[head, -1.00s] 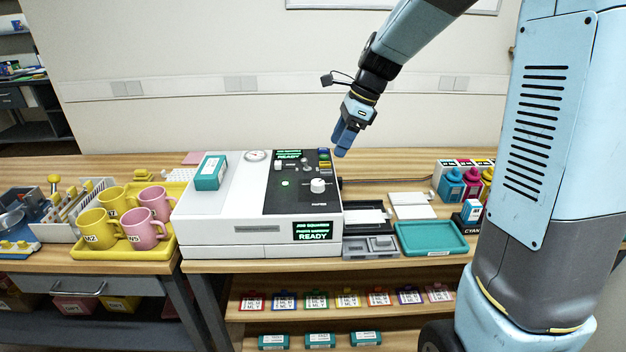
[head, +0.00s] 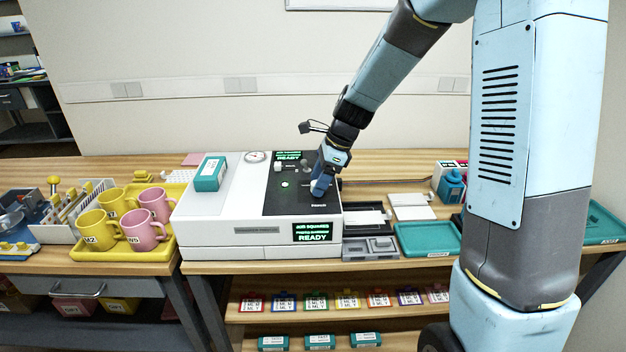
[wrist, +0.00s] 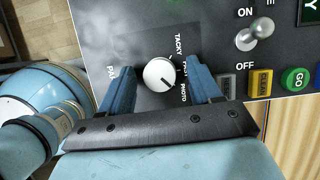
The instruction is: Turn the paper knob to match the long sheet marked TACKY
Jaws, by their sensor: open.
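The paper knob (wrist: 160,74) is a round white knob on the machine's dark panel. Its dark pointer mark faces lower right, toward the PHOTO label (wrist: 184,92). The TACKY label (wrist: 180,44) is above it; a label between them is partly hidden by a finger. My gripper (wrist: 160,80) is open, with one blue finger on each side of the knob and small gaps visible. In the head view my gripper (head: 320,187) reaches down to the panel and hides the knob. I cannot make out a sheet marked TACKY.
The white machine (head: 215,217) has a READY screen (head: 312,231) and a teal box (head: 210,173) on top. An ON switch (wrist: 254,36) and yellow (wrist: 261,83) and green (wrist: 295,78) buttons lie right of the knob. Mugs on a yellow tray (head: 92,252) stand left.

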